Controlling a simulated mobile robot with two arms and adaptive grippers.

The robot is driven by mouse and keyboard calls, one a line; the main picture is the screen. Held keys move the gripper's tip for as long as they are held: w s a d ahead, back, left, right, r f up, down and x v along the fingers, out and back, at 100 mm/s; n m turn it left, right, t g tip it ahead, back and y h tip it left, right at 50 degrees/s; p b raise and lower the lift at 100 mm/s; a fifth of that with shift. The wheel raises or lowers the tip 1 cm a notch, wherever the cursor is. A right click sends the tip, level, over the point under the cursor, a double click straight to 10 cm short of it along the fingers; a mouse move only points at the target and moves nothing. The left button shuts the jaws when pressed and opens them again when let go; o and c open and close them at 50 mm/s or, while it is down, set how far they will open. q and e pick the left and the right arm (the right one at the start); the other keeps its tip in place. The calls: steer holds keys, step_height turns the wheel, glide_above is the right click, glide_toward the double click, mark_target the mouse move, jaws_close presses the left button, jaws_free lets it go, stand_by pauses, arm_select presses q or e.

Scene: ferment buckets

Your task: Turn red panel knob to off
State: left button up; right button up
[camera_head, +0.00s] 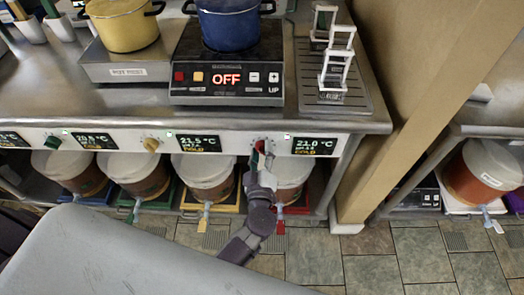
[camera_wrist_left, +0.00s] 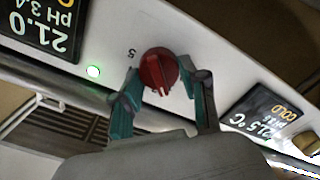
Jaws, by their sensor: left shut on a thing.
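The red panel knob (camera_wrist_left: 159,68) sits on the white front panel under the counter. In the wrist view its raised ridge runs roughly up and down, with a pale mark near its lower end. My left gripper (camera_wrist_left: 160,76) has its teal-padded fingers on either side of the knob, shut on it. In the head view the knob (camera_head: 259,145) is mostly hidden by the left gripper (camera_head: 262,153), which reaches up from below. The display (camera_head: 314,145) beside it reads 21.0 °C, and a green light (camera_wrist_left: 93,71) is lit near the knob. The right gripper is out of view.
A yellow knob (camera_head: 151,144) and more temperature displays line the panel to the left. Several lidded buckets (camera_head: 206,175) with taps stand below on coloured trays. Above are a cooker (camera_head: 227,90) reading OFF, a blue pot (camera_head: 228,25) and a yellow pot (camera_head: 122,23).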

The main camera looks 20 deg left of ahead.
arm_select(q)
steer(key=n, duration=0.4)
steer(key=n+b, duration=0.1)
steer(key=n, duration=0.3)
steer(key=shift+f+n+b, duration=0.2)
steer(key=shift+n+b, duration=0.1)
steer(key=shift+n, duration=0.4)
steer(key=o, duration=1.1)
steer(key=shift+s, duration=0.1)
steer(key=v, duration=1.2)
steer(key=shift+r, duration=0.1)
